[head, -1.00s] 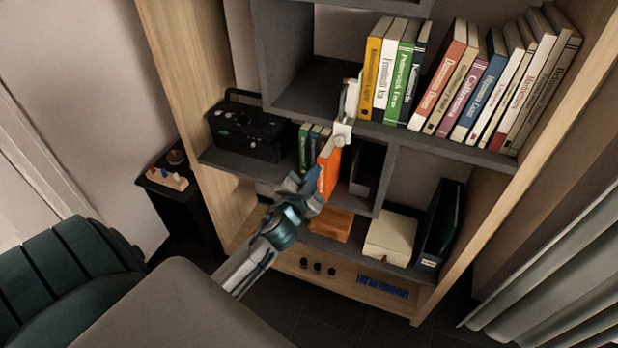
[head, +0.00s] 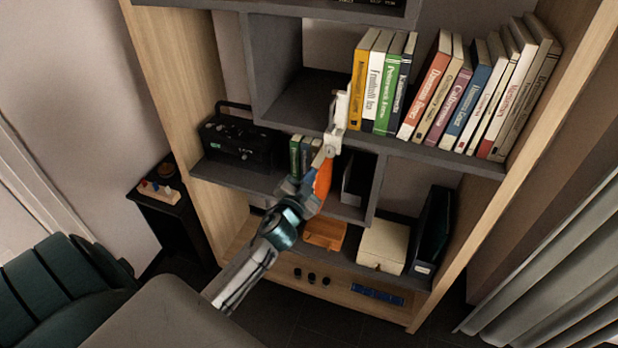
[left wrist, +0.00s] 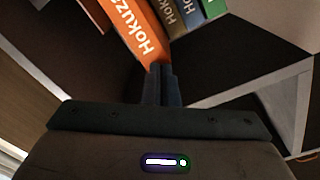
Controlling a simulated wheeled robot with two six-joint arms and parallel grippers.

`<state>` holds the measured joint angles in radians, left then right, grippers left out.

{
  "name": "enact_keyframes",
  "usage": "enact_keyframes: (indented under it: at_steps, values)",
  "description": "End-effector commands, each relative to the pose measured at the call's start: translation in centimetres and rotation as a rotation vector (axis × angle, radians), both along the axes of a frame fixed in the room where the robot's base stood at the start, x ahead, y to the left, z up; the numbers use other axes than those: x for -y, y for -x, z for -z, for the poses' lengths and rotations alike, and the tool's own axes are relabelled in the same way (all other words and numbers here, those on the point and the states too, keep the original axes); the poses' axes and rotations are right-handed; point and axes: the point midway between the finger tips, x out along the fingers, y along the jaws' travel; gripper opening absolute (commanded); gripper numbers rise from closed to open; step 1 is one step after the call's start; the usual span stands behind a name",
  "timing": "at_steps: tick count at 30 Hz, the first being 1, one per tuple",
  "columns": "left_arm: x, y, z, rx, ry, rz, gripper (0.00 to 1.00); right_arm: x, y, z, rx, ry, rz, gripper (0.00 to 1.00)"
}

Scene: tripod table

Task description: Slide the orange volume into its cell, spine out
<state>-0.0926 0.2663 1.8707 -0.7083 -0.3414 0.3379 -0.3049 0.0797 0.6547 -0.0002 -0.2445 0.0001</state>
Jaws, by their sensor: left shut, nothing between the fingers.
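The orange volume (head: 323,178) stands in the middle shelf area, right of the small green books (head: 301,154), and is partly hidden by my left arm in the head view. In the left wrist view its orange spine (left wrist: 138,28) faces me, with white lettering starting "Hokuz". My right gripper is not in view.
A black radio (head: 240,143) stands to the left on the same shelf. The upper shelf holds a row of books (head: 450,95). A white jointed piece (head: 337,118) rises above the volume. Below are an orange box (head: 325,232) and a cream box (head: 383,245).

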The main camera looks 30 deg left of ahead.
Motion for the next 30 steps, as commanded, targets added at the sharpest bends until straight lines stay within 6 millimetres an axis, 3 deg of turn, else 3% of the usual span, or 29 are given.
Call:
enact_keyframes:
  at_steps: [30]
  values:
    - [-0.4, -2.0, 0.1, -0.002, 0.0, -0.001, 0.0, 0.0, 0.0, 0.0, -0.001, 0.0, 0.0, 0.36]
